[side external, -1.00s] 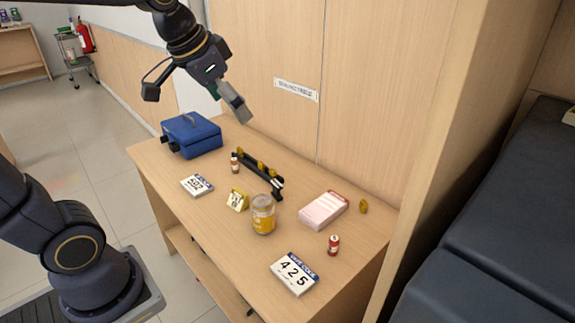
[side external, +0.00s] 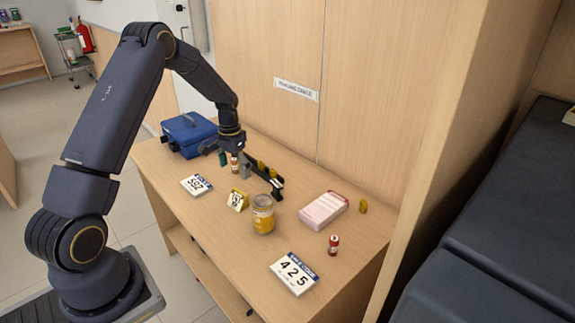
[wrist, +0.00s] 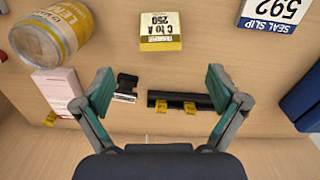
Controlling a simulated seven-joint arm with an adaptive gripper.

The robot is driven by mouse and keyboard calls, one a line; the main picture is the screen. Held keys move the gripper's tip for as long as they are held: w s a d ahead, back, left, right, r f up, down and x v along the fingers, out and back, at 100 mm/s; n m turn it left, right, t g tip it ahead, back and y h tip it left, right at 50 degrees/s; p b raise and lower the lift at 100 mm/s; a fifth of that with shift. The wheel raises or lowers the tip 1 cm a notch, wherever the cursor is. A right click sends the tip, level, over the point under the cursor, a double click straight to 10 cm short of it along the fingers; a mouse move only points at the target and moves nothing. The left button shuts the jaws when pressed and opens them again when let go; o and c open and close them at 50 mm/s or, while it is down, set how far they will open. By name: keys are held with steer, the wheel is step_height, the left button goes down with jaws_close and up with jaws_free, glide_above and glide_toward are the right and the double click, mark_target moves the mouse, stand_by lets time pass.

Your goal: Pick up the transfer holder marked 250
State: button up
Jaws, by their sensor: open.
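The transfer holder marked 250 is a small yellow block with a white face, which reads "C to A 250" in the wrist view (wrist: 160,32). It stands on the counter left of the jar in the side view (side external: 238,201). My gripper points down above the counter (side external: 235,163), open and empty, behind the holder near the black rail. In the wrist view its spread fingers (wrist: 159,85) frame the black rail and a small black labelled block, with the holder beyond the fingertips. No finger touches the holder.
A jar with a yellow label (side external: 263,214) stands close to the holder. The black rail (wrist: 180,98) holds yellow pieces. Also here are a 592 slip block (side external: 196,185), 425 block (side external: 294,273), pink-white pad (side external: 323,208), blue box (side external: 190,134) and red bottle (side external: 333,245).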

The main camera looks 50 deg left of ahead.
mark_target(239, 192)
steer(key=f, duration=1.1)
steer(key=shift+w+f, duration=0.2)
steer(key=shift+w, duration=0.05)
steer(key=shift+c, duration=0.4)
steer(key=c, duration=1.2)
